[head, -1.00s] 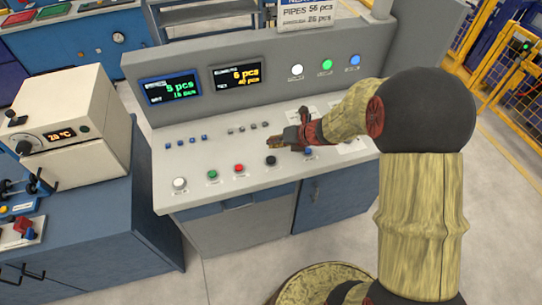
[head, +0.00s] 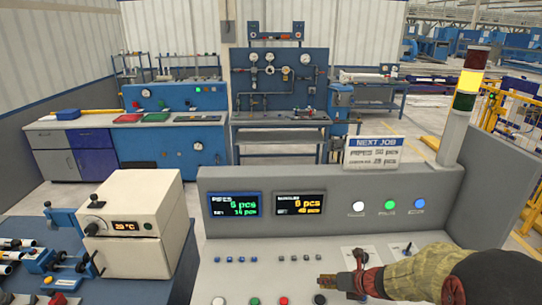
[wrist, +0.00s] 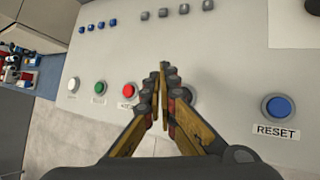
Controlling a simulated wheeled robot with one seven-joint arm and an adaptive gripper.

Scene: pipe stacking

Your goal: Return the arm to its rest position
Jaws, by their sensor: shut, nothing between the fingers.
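My gripper (head: 328,282) is over the sloped control panel (head: 240,278) at the lower right of the head view, with my arm reaching in from the right edge. In the wrist view my gripper (wrist: 160,80) has its two fingers together at the tips, with nothing between them. Under and around the fingers lie the panel's white button (wrist: 73,84), green button (wrist: 99,88), red button (wrist: 129,90) and a blue button (wrist: 277,107) above a RESET label. The fingers hide part of the panel, and I cannot tell their height above it.
A cream box with a temperature display (head: 135,225) stands left of the panel. Two count screens (head: 235,204) and a NEXT JOB sign (head: 373,152) rise behind it. A signal tower (head: 465,95) with its yellow section lit stands at the right, near yellow fencing (head: 515,120).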

